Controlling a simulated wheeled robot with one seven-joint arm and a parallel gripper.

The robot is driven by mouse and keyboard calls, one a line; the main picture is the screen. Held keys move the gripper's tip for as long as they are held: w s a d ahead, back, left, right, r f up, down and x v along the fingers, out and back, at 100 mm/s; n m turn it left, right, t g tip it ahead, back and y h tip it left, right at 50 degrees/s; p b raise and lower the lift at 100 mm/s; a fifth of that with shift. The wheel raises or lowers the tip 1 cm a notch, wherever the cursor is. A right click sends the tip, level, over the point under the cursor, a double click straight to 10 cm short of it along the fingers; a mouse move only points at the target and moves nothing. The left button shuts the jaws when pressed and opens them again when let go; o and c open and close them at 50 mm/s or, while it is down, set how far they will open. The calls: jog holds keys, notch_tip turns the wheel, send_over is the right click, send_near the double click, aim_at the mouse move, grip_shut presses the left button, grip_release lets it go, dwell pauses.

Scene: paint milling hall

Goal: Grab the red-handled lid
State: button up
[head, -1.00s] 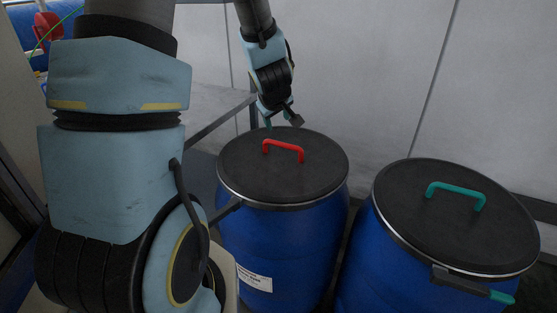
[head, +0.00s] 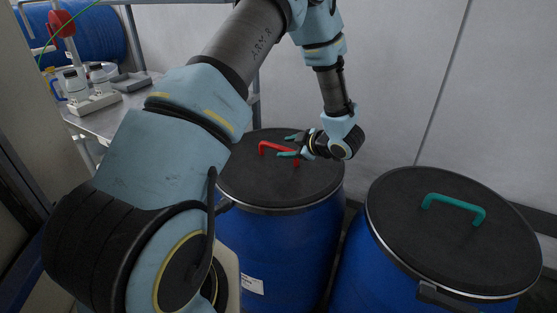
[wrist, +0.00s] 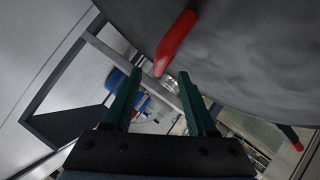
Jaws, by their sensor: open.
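The red-handled lid (head: 235,180) is a black round cover on a blue drum, with a red bar handle (head: 276,148) on top. My gripper (head: 287,146) is open at the right half of the handle, its teal fingers pointing left. In the head view one finger is beyond the bar and the other overlaps its right part. In the wrist view the red handle (wrist: 176,43) reaches down to between the tips of my open gripper (wrist: 161,74). I cannot tell whether a finger touches it.
A second blue drum to the right has a black lid (head: 420,235) with a teal handle (head: 453,205). A pale wall (head: 420,80) stands behind the drums. A metal table (head: 110,118) with white-topped bottles (head: 75,85) is at the left.

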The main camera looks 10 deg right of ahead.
aim_at(281, 147)
jog(key=shift+p+x, duration=1.15)
jog(key=shift+x, duration=1.55)
jog(key=shift+d, duration=0.1)
jog(key=shift+c, duration=0.3)
grip_shut()
jog(key=shift+w, duration=0.1)
